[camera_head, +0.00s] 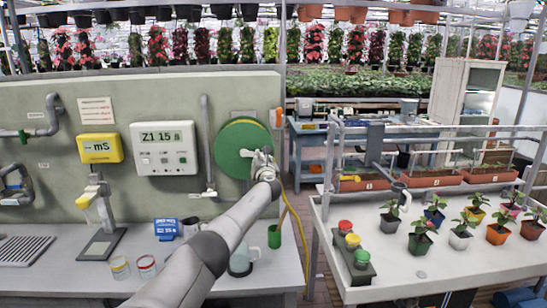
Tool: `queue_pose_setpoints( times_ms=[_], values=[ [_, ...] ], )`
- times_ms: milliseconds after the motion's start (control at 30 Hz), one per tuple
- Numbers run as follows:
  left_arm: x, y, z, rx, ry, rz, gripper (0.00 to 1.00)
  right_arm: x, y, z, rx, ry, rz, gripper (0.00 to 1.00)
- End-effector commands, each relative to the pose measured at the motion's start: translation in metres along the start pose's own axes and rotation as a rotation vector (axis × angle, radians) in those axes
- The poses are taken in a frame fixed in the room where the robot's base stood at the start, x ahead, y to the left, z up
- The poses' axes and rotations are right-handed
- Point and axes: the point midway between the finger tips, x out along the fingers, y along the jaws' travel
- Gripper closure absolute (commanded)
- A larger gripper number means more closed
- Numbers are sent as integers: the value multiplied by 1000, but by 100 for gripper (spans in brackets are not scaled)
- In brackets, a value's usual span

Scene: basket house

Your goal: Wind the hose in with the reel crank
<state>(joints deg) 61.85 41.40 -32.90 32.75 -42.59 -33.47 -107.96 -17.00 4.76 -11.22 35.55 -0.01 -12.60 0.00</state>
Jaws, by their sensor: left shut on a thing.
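The green hose reel (232,138) is mounted on the grey-green wall panel, with a yellow rim showing along its upper right. My left arm comes up from the bottom, and my left gripper (262,158) is at the right part of the reel's face. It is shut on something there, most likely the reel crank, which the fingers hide. The yellow hose (297,222) hangs from the reel's right side, past the bench edge and down toward the floor. My right gripper is not in view.
A white controller (165,148) and a yellow meter (100,148) are on the panel. Cups, including a green one (274,236), stand on the left bench. The right table (450,258) holds several potted plants and a button box (352,256). A narrow gap separates bench and table.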

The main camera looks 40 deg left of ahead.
Motion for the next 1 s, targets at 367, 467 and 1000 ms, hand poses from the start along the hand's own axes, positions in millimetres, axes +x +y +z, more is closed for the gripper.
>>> queue_pose_setpoints(
  times_ms=[367,467,1000],
  values=[
    [9,8,-25,360,-21,-2,100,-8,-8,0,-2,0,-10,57],
    [9,10,-31,454,-28,-1,100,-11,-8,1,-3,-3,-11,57],
    [10,26,-58,932,-56,4,100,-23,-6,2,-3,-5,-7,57]
  ],
)
